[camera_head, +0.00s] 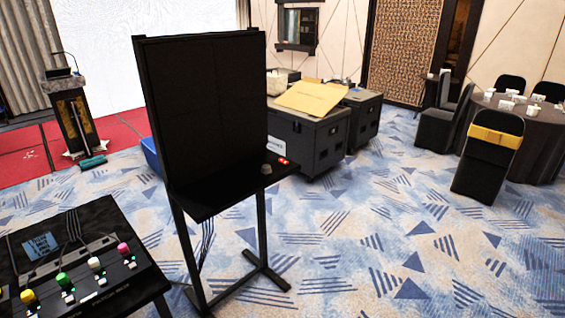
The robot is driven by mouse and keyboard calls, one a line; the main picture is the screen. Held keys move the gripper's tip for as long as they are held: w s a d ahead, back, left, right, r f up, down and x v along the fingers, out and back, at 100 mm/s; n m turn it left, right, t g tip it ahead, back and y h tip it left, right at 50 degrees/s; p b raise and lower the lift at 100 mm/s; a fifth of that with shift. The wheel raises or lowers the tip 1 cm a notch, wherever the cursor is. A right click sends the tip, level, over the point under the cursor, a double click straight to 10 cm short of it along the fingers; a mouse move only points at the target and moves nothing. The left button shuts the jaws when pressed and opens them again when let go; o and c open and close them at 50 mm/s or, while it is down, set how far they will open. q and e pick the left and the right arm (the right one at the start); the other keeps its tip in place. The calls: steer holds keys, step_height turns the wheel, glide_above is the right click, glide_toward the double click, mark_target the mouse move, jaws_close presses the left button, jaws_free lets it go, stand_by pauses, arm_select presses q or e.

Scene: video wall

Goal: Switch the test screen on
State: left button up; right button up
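The test screen (205,105) is a tall black panel on a dark stand, left of the middle. Its face is dark and shows no picture. A black shelf (215,202) juts out below it. On the shelf's right part sit a small grey-brown knob (266,169) and a small red part (282,161) that looks like a switch; its position is too small to tell. Neither of my grippers shows in the head view.
A black panel table (95,217) with yellow, green, white and pink knobs stands at lower left. Dark cases (305,140) stand behind the screen. A lectern (75,115) is at back left; chairs and a round table (540,125) are at right. Carpet at front right is clear.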

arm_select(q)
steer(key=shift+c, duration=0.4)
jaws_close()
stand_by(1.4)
